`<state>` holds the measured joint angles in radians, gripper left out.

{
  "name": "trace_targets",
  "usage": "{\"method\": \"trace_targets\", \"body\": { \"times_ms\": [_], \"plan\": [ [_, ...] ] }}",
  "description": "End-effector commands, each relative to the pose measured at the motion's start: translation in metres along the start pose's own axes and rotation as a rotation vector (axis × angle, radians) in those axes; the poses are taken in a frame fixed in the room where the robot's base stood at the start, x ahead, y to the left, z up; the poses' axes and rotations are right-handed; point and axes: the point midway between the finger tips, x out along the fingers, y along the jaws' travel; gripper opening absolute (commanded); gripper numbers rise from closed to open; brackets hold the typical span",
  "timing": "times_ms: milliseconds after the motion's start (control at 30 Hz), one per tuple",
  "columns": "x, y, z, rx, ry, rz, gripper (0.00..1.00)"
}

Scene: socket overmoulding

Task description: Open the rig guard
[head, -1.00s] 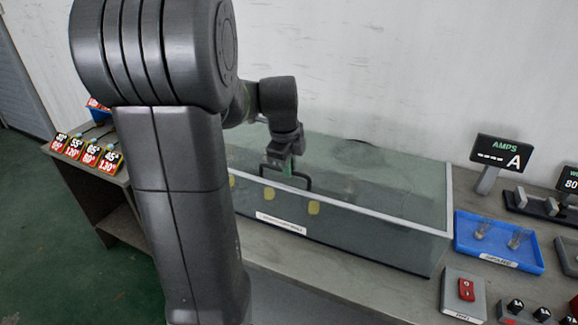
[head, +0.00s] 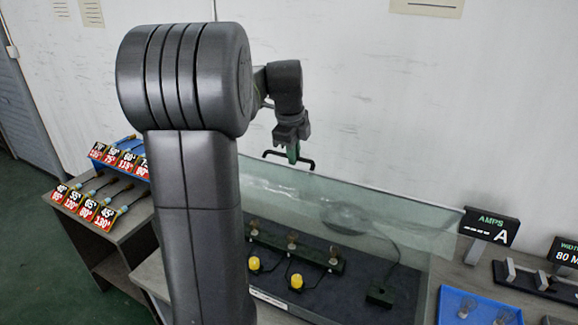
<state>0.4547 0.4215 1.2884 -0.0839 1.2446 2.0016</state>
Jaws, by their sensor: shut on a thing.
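The rig guard (head: 370,222) is a clear, greenish box cover with a black bar handle. In the head view its front is raised and tilted up toward the wall. My gripper (head: 293,156) is shut on the black handle (head: 308,163) at the guard's raised upper edge. Beneath the guard, the rig's dark base (head: 345,292) is uncovered at the front. On it stand a dark rail with several small upright fittings (head: 291,243), two yellow round parts (head: 296,281) and a black block with a cable (head: 380,296). My arm hides the left part of the rig.
An amps display (head: 487,227) and a blue tray (head: 478,308) with clear parts stand right of the rig. A side table (head: 110,232) at left holds several red-and-black number cards with cabled parts. The wall is close behind the guard.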

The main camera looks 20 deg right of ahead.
Motion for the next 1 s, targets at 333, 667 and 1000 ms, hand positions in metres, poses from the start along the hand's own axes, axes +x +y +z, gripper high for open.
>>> {"method": "trace_targets", "body": {
  "times_ms": [333, 667, 1000],
  "plan": [
    [-0.007, -0.078, -0.001, 0.001, 0.003, 0.010, 0.00],
    [-0.002, -0.129, -0.001, 0.000, 0.003, 0.014, 0.00],
    [0.003, -0.149, 0.000, -0.001, 0.003, 0.017, 0.00]
  ]
}}
